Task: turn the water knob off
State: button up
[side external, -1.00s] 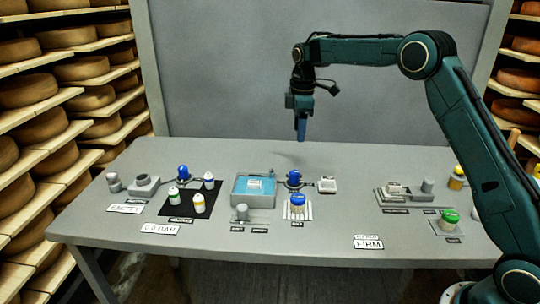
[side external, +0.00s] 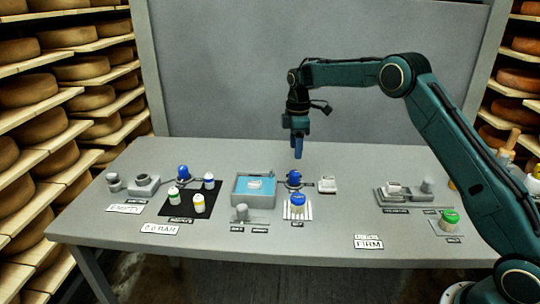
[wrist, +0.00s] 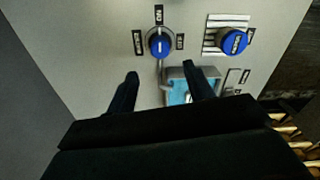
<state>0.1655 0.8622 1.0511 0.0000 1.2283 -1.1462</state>
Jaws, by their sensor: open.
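A blue knob (side external: 293,178) on a round grey base stands behind and right of the blue-filled basin (side external: 236,190). In the wrist view the blue knob (wrist: 159,43) has small labels around it, too small to read surely, and a pipe runs from it toward the basin (wrist: 172,98). My gripper (side external: 298,152) hangs pointing down above this knob, apart from it. In the wrist view my gripper (wrist: 160,73) is open and empty, with the knob beyond the fingertips. A second blue knob (side external: 183,171) stands further left; which one is the water knob I cannot read.
A blue-lidded jar (side external: 298,199) stands on a striped rack in front of the knob. A small white dish (side external: 328,185) lies to its right. Several jars stand on a black mat (side external: 178,210) at left. A green-lidded jar (side external: 449,217) is at right. Table between is clear.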

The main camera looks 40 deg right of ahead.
aim_at(295, 172)
notch_tip(295, 172, down, 11)
jog(key=shift+r, duration=0.2)
dwell(0.3)
jog(key=shift+c, duration=0.2)
jog(key=c, duration=0.9)
